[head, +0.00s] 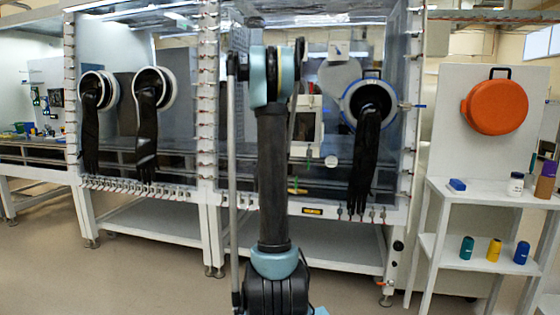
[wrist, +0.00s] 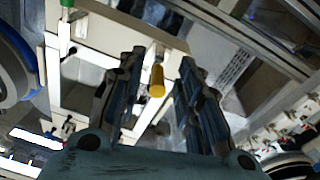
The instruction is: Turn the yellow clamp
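In the wrist view, the yellow clamp (wrist: 157,81) shows as a short rounded yellow handle on a pale panel. My gripper (wrist: 161,58) is open, with its two dark fingers on either side of the yellow handle. A gap shows between the handle and each finger, and nothing is held. How far the fingertips are from it in depth I cannot tell. In the head view my raised arm stands before the right glovebox and hides my gripper. A small yellow piece (head: 298,191) shows beside my arm low on the box; I cannot tell if it is the same clamp.
A green-tipped piece (wrist: 67,4) shows in the wrist view. A white shelf (head: 470,193) with small containers stands right. Floor at left is clear.

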